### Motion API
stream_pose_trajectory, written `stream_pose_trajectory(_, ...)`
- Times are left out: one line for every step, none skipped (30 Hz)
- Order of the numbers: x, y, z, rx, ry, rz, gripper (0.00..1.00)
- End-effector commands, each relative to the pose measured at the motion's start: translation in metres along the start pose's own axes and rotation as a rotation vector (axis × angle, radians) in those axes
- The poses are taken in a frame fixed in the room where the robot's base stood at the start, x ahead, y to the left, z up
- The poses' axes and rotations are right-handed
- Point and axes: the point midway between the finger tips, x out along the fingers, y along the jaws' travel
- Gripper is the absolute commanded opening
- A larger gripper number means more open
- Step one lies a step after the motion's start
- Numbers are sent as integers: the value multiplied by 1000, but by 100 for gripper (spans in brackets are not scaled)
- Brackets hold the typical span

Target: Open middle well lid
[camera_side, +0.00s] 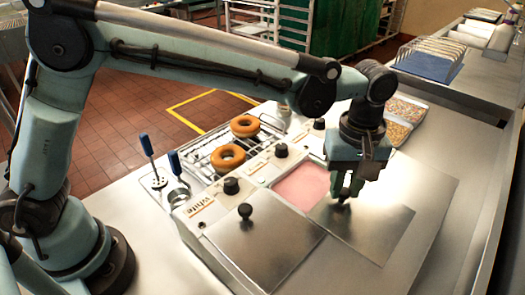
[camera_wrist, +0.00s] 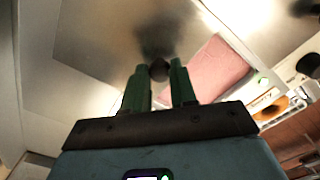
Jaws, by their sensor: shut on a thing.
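The middle well (camera_side: 303,183) shows pink glaze, which also shows in the wrist view (camera_wrist: 215,70). Its flat metal lid (camera_side: 365,228) sits to the right of the exposed glaze, leaving the well at least partly uncovered. In the wrist view the lid (camera_wrist: 105,40) fills the upper left. My gripper (camera_side: 344,195) is at the lid's dark knob (camera_wrist: 159,70), with the green fingertips on either side of it and shut on it. My gripper hides part of the well's far side in the side view.
The nearer well, labelled White, has its metal lid (camera_side: 262,250) on, with an upright black knob (camera_side: 245,210). Two doughnuts (camera_side: 228,157) sit on a wire rack (camera_side: 205,155) at left. Topping trays (camera_side: 405,118) lie behind my gripper. The counter at right (camera_side: 440,185) is clear.

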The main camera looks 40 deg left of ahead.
Motion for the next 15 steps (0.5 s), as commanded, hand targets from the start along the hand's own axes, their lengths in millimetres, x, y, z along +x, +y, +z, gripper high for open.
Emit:
stream_pose_trajectory(0, 11, 9, 4, 2, 4, 0)
stream_pose_trajectory(0, 15, 13, 3, 2, 4, 0)
stream_pose_trajectory(0, 20, 18, 2, 3, 4, 0)
stream_pose_trajectory(0, 24, 21, 2, 3, 5, 0)
stream_pose_trajectory(0, 26, 24, 1, 3, 5, 0)
stream_pose_trajectory(0, 29, 27, -1, 3, 5, 0)
stream_pose_trajectory(0, 30, 28, -1, 3, 5, 0)
stream_pose_trajectory(0, 31, 30, -2, 3, 5, 0)
stream_pose_trajectory(0, 32, 31, -2, 3, 5, 0)
stream_pose_trajectory(0, 33, 31, -2, 3, 5, 0)
stream_pose_trajectory(0, 33, 31, -3, 3, 5, 0)
stream_pose_trajectory(0, 33, 31, -3, 4, 5, 0)
stream_pose_trajectory(0, 33, 31, -3, 4, 5, 0)
stream_pose_trajectory(0, 32, 31, -3, 4, 5, 0)
stream_pose_trajectory(0, 32, 31, -3, 4, 5, 0)
